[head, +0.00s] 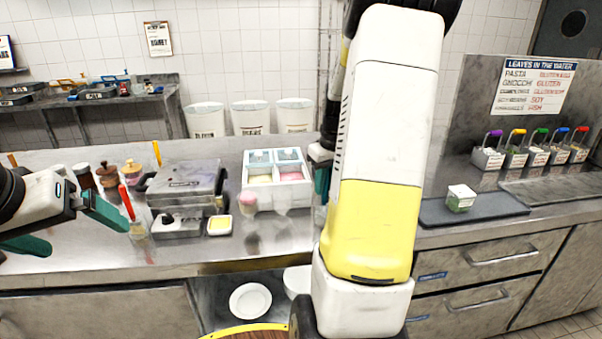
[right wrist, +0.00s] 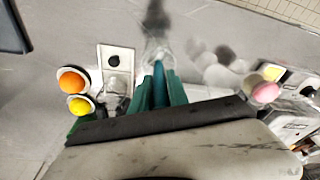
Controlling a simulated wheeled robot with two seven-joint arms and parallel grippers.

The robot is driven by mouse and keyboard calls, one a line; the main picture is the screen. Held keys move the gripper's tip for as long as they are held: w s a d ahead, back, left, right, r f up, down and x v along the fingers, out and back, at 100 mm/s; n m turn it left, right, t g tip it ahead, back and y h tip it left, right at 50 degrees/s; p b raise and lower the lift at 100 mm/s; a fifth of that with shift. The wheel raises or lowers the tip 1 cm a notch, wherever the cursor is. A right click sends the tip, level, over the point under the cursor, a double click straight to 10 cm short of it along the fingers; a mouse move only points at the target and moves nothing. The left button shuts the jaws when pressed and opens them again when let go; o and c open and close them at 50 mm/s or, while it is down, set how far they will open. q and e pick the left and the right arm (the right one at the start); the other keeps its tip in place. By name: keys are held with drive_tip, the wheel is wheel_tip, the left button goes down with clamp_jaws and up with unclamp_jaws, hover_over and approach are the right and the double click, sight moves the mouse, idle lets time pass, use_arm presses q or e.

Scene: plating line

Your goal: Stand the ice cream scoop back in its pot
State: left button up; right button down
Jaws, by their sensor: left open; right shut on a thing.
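My right gripper (right wrist: 160,92) is shut on a slim blue handle (right wrist: 159,76), which I take to be the ice cream scoop's. Beyond the fingertips is a clear, shiny shape (right wrist: 156,52), perhaps the pot; I cannot tell whether the scoop is inside it. In the head view my right gripper (head: 322,178) is just right of the ice cream box, mostly hidden by my own arm, and the scoop and pot do not show clearly. My left gripper (head: 66,226) is open and empty at the left, above the counter's front part.
The white ice cream box (head: 279,199) stands mid-counter, with a pink-topped cup (head: 250,203) and a yellow-filled dish (head: 219,225) nearby. A metal press (head: 185,190) and a red-handled tool (head: 127,202) are to the left. A dark mat (head: 480,207) lies at the right.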

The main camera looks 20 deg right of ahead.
drive_tip(key=shift+f, duration=0.15)
drive_tip(key=c, duration=1.2)
unclamp_jaws()
drive_tip(key=r, duration=0.2)
drive_tip(key=s+r, duration=0.1)
drive_tip(key=r, duration=0.4)
drive_tip(key=shift+s+r, duration=0.15)
drive_tip(key=shift+r, duration=0.2)
drive_tip(key=shift+d, duration=0.1)
